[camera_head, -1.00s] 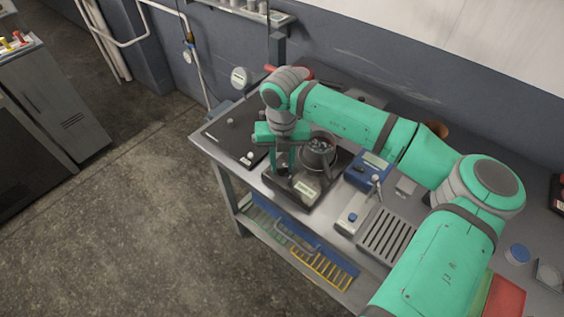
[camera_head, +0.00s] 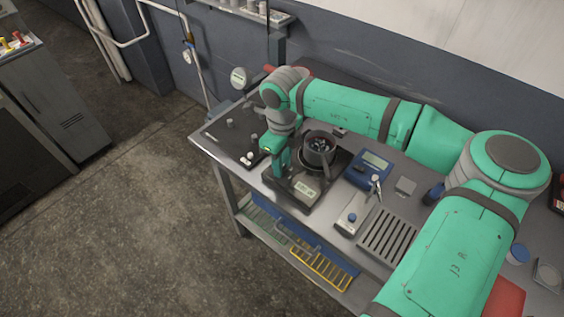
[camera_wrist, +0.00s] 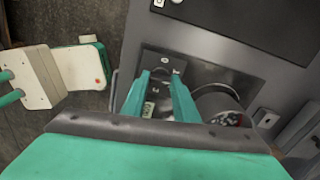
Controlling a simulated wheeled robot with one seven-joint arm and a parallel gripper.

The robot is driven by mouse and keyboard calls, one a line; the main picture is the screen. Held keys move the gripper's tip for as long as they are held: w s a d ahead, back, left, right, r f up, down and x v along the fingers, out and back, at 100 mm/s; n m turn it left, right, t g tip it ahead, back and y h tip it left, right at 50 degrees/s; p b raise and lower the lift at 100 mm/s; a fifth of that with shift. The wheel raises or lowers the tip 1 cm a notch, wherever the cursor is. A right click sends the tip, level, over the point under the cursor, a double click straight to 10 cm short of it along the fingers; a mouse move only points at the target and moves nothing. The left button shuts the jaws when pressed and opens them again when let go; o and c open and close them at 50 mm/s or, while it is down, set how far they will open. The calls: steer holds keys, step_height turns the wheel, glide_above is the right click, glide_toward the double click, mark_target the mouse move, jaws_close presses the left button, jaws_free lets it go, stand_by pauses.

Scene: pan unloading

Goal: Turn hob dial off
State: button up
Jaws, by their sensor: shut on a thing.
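The hob (camera_head: 299,202) is a dark unit on the steel bench with a small lit display (camera_head: 305,190) at its front; the display also shows in the wrist view (camera_wrist: 148,110). A dark round pan (camera_head: 320,150) holding several small things stands on the hob, right of the gripper; it also shows in the wrist view (camera_wrist: 207,103). My gripper (camera_head: 280,168) points down at the hob's left front corner. In the wrist view its two green fingers (camera_wrist: 160,77) are around the small dark dial (camera_wrist: 160,73). The dial is hidden in the head view.
A black panel (camera_head: 225,128) with several knobs lies left of the hob. A blue meter (camera_head: 370,168), a small lever stand (camera_head: 353,212) and a slotted grate (camera_head: 388,235) are on the right. The floor (camera_head: 130,230) in front of the bench is clear.

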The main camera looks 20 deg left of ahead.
steer(key=n, duration=0.4)
steer(key=shift+n, duration=0.3)
steer(key=n, duration=0.3)
steer(key=shift+n, duration=0.4)
steer(key=n, duration=0.4)
steer(key=shift+n, duration=2)
steer(key=o, duration=1.1)
steer(key=shift+c, duration=0.2)
step_height(320, 180, up, 11)
